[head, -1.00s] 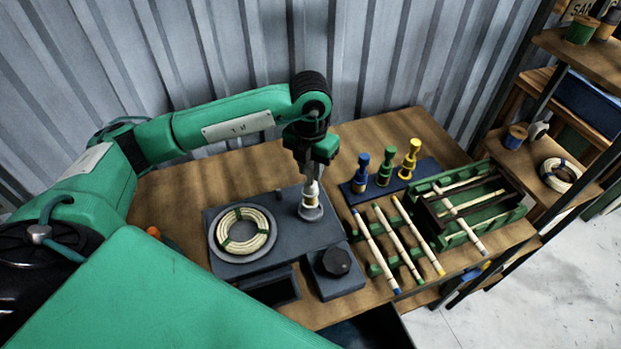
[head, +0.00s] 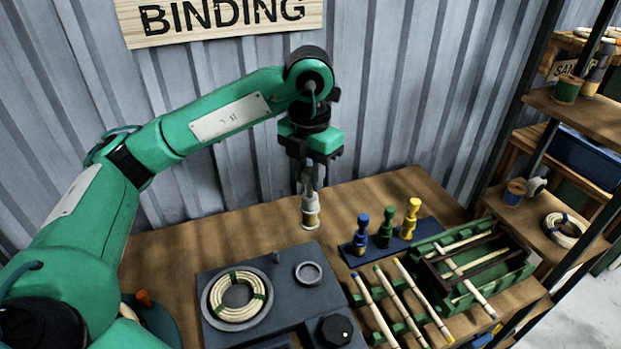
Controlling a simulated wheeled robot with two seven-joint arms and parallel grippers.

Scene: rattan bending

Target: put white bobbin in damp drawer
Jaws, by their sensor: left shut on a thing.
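My left gripper (head: 311,182) is shut on the white bobbin (head: 311,213), a white-topped spool with a tan winding. It holds the bobbin upright in the air above the dark grey station (head: 285,299). An empty round cup (head: 308,273) on that station sits below the bobbin. A coil of rattan (head: 238,296) lies in the round dish at the station's left. The damp drawer cannot be made out clearly; the station's front is cut off by the lower picture edge. My right gripper is not in view.
Blue (head: 362,234), green (head: 386,227) and yellow (head: 410,219) bobbins stand on a dark blue base to the right. Several rods (head: 398,300) lie on a green rack beside a green crate (head: 520,272). A shelf unit (head: 560,190) stands at far right. A black knob (head: 335,330) sits at front.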

